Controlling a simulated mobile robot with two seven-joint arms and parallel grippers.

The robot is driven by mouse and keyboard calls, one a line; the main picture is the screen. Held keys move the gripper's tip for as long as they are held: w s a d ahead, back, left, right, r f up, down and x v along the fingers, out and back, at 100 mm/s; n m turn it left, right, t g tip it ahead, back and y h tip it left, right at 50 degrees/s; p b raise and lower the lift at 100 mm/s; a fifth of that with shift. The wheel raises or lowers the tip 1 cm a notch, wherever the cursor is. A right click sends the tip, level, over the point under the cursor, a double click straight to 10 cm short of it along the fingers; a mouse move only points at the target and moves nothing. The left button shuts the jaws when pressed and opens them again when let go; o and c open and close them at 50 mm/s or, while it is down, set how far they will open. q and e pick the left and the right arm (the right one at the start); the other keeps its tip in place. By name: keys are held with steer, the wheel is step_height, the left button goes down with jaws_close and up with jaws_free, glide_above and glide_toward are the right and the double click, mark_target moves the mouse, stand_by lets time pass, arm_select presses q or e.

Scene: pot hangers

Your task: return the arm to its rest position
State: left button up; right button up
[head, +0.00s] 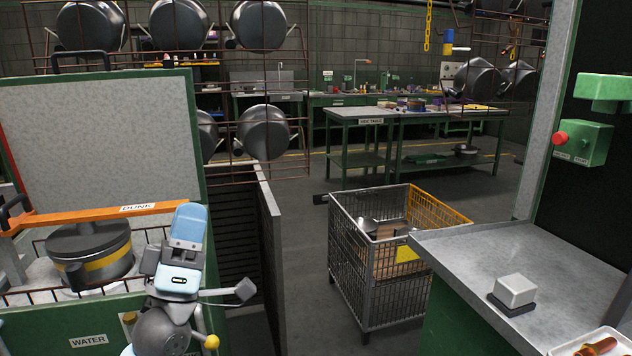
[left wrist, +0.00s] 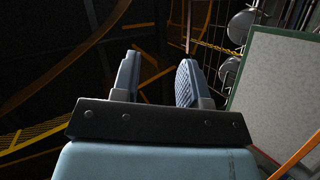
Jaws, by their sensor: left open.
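My left gripper (head: 189,215) stands upright in front of the green tank station, with its light-blue end pointing up. In the left wrist view its two fingers (left wrist: 158,78) are apart, with nothing between them. They point up toward dark beams overhead. The gripper is to the right of a dark pot with a yellow band (head: 92,252), with a gap between them. My right gripper is in neither view.
An orange bar marked DUNK (head: 105,213) crosses the tank behind my gripper. Several pots hang on a wire rack (head: 178,52). A wire cart (head: 362,285) stands on the floor to the right. A grey-topped counter (head: 540,270) is at the right.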

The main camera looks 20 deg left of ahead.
arm_select(q)
steer(key=s+d+f+m+g+h, duration=0.3)
steer(key=s+d+f+m+g, duration=0.25)
steer(key=d+f, duration=0.45)
steer(key=s+d+f+m+g+h, duration=0.3)
steer(key=s+d+f+m+g, duration=0.3)
steer(key=f, duration=0.6)
steer(key=s+a+r+n+g+y+p, duration=0.1)
steer(key=s+a+r+g+y+p, duration=0.3)
steer(key=p, duration=3.4)
step_height(320, 180, up, 2)
steer(key=a+g+y, duration=0.1)
steer(key=a+g, duration=0.1)
steer(key=shift+a+g+y, duration=0.2)
steer(key=shift+g+y, duration=0.15)
steer(key=shift+y, duration=0.05)
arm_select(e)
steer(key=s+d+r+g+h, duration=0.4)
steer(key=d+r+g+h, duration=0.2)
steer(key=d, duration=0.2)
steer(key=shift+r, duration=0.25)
